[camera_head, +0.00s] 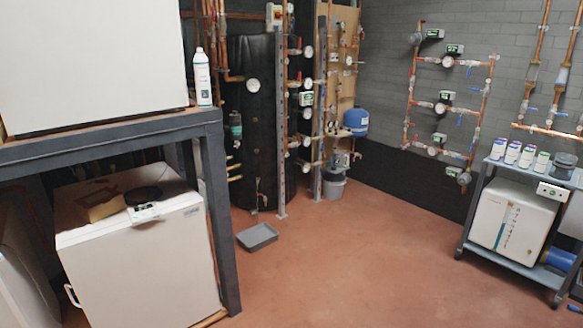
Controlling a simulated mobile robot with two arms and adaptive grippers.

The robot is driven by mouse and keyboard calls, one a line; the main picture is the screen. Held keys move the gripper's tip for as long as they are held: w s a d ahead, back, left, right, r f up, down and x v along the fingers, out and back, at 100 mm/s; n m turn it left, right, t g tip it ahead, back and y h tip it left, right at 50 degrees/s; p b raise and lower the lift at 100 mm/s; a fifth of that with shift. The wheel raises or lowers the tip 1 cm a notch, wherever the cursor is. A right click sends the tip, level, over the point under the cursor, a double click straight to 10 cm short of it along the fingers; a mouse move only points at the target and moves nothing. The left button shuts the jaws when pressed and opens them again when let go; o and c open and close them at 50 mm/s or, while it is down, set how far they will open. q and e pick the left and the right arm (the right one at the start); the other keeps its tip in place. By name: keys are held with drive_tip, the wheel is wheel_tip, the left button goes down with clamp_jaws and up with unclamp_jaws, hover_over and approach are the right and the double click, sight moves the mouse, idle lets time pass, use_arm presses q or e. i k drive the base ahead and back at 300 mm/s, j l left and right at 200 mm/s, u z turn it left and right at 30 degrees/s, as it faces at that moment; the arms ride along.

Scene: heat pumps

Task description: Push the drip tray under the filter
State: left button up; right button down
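A shallow grey rectangular drip tray (257,237) lies on the red floor, just right of the blue-grey frame's front leg. It looks empty. A small dark cylindrical fitting with a greenish top (235,125) hangs on the pipework in front of the tall black tank (255,165), above and behind the tray; it may be the filter, but I cannot tell for certain. The tray lies on open floor in front of the tank, nearer to me than the fitting. Neither of my grippers is in view.
A blue-grey frame (216,200) with a white unit (140,255) under it stands at left. Metal posts (280,195) reach the floor behind the tray. A grey bucket (331,189) stands farther back. A wheeled cart (505,264) is at right. The middle floor is clear.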

sight(261, 236)
drive_tip(key=i+z, duration=0.25)
drive_tip(key=i, duration=1.9)
